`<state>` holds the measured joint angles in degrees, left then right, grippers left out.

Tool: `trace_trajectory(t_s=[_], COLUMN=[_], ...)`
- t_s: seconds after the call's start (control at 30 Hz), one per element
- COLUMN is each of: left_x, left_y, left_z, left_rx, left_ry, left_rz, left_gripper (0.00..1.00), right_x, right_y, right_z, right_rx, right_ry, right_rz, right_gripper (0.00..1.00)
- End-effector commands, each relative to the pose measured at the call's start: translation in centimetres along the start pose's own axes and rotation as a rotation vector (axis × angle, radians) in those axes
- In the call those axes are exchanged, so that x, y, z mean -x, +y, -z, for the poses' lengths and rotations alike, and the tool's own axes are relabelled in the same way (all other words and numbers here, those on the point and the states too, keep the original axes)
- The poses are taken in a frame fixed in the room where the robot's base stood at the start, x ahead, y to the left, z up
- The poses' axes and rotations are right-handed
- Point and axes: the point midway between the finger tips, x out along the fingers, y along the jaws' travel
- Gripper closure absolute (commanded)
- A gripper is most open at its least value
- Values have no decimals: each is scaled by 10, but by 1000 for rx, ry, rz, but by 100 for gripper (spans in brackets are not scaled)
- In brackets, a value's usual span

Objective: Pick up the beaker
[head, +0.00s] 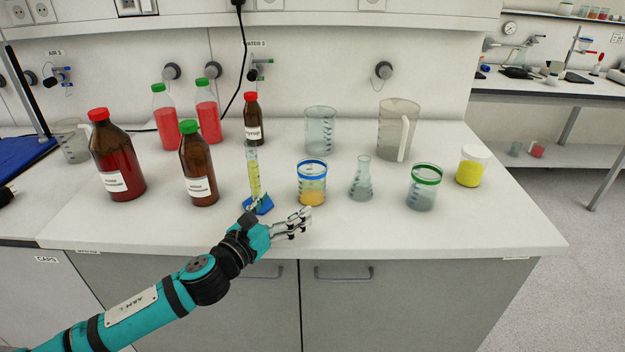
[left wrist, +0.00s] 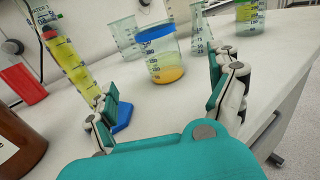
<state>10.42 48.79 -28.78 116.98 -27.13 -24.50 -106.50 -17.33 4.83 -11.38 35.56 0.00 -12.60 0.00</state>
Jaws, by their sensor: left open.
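A beaker with a blue rim (head: 312,183) and orange liquid at its bottom stands upright on the bench. It also shows in the left wrist view (left wrist: 161,54), ahead of and between my fingers. A beaker with a green rim (head: 424,187) stands farther right. A larger clear beaker (head: 320,130) stands behind the blue-rimmed one. My left gripper (head: 293,221) is open and empty at the bench's front side, just in front of the blue-rimmed beaker and apart from it. Its two fingers show in the left wrist view (left wrist: 166,86). My right gripper is not in view.
A graduated cylinder with yellow liquid (head: 254,172) on a blue foot stands close left of the gripper. A conical flask (head: 362,180) stands right of the blue-rimmed beaker. Brown bottles (head: 198,168) stand left, a clear jug (head: 397,130) behind. The bench front right is clear.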

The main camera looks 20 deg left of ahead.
Motion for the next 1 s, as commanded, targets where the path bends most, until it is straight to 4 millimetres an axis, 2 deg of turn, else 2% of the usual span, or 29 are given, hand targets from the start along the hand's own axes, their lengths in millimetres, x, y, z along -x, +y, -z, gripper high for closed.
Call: trace_trajectory(t_s=[0.1,0.2,0.53,0.8,1.0], left_x=[-27,-43,-71,-110,-116], left_y=[0,0,0,0,0], left_z=[-3,-2,-1,-1,0], left_rx=[3,2,2,1,0], left_ry=[-4,-2,-2,-1,0], left_rz=[-2,-1,0,-1,1], left_gripper=[9,9,9,9,9], right_x=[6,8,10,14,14], right_y=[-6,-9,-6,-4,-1], right_z=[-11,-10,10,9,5], right_rx=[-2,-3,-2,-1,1], right_ry=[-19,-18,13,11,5], right_rz=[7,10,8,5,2], right_gripper=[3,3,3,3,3])
